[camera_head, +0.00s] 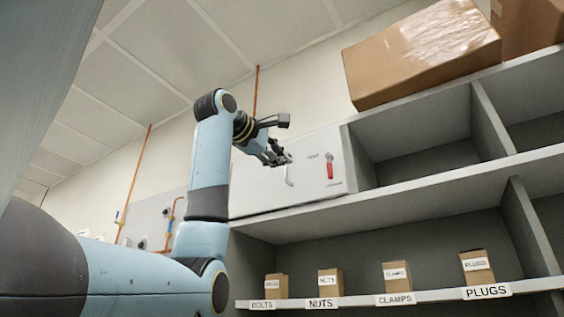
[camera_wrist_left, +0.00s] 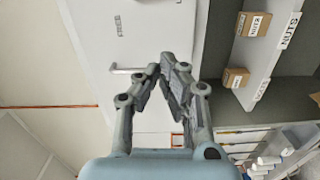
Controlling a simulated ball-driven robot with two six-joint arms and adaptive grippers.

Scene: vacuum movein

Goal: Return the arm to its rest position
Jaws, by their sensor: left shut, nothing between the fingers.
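My left arm rises from the lower left in the head view, bent at the elbow. Its gripper (camera_head: 278,155) is in front of the white cabinet (camera_head: 252,190), close to the upper end of the cabinet's handle (camera_head: 289,177) in the picture. In the left wrist view the gripper's fingertips (camera_wrist_left: 163,68) meet and hold nothing. The handle (camera_wrist_left: 127,71) shows just left of them there, on the white door (camera_wrist_left: 90,30). The depth gap between fingers and handle is hard to judge. My right gripper is not in view.
Grey shelving (camera_head: 390,207) runs right of the arm, with small labelled boxes such as NUTS (camera_head: 330,282) on the lower shelf. A red lever (camera_head: 330,168) is on the cabinet. A large cardboard box (camera_head: 420,55) sits on top. Orange pipes (camera_head: 133,185) line the wall.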

